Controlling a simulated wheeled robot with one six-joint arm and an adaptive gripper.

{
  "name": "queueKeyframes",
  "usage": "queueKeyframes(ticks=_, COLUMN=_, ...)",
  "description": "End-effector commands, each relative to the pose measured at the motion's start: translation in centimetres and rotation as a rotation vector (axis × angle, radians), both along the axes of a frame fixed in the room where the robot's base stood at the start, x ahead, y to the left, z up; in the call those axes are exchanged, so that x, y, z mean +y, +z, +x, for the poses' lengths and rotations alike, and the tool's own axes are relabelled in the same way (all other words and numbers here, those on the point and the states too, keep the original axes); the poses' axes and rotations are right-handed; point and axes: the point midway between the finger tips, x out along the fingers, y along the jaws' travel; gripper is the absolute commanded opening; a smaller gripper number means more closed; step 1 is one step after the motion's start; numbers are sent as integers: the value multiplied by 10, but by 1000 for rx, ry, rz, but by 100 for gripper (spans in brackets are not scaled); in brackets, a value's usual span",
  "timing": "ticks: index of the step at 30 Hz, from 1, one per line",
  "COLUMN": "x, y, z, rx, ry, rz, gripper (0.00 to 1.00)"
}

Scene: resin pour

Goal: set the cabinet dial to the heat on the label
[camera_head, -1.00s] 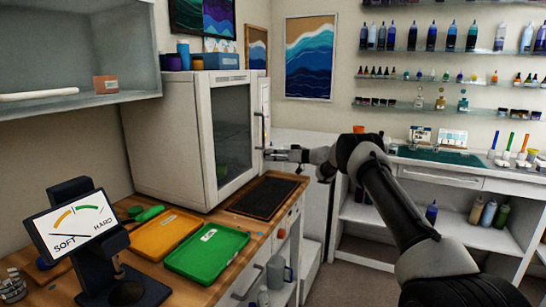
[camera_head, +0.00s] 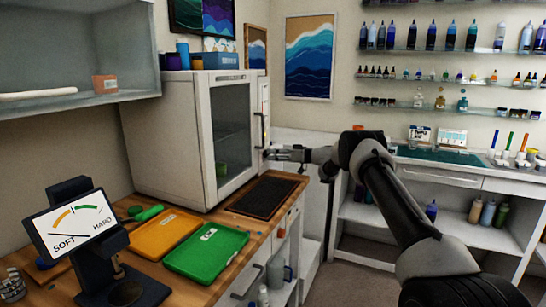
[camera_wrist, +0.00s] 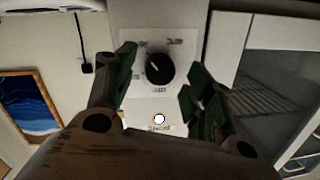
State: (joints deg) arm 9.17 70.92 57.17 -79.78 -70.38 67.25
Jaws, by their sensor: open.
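The cabinet (camera_head: 178,140) is a white box with a dark glass door and a vertical handle, standing on the wooden counter. Its black dial (camera_wrist: 160,68) shows in the wrist view on a pale plate with markings, upside down and too small to read surely. A pale pointer mark on the dial points toward the upper left of that view. My gripper (camera_head: 272,154) is at the cabinet's right front edge. In the wrist view my gripper (camera_wrist: 160,88) is open, with one finger on each side of the dial and gaps between. A small round light (camera_wrist: 159,118) sits below the dial.
A dark mat (camera_head: 262,197), a green tray (camera_head: 207,250) and an orange tray (camera_head: 166,236) lie on the counter. A gauge marked SOFT and HARD (camera_head: 75,226) stands at the front left. The cabinet door handle (camera_head: 259,130) is close to my gripper.

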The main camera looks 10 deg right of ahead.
Motion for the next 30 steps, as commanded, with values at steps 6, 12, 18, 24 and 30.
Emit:
queueKeyframes(ticks=6, x=-42, y=4, z=-24, rx=1, ry=-4, rz=-1, gripper=53)
queueKeyframes(ticks=12, x=-76, y=6, z=-45, rx=1, ry=-2, rz=0, gripper=53)
queueKeyframes(ticks=18, x=-92, y=7, z=-55, rx=2, ry=-2, rz=0, gripper=53)
queueKeyframes(ticks=24, x=-94, y=7, z=-56, rx=1, ry=-1, rz=-1, gripper=53)
queueKeyframes(ticks=30, x=-94, y=14, z=-54, rx=-7, ry=-15, rz=-8, gripper=53)
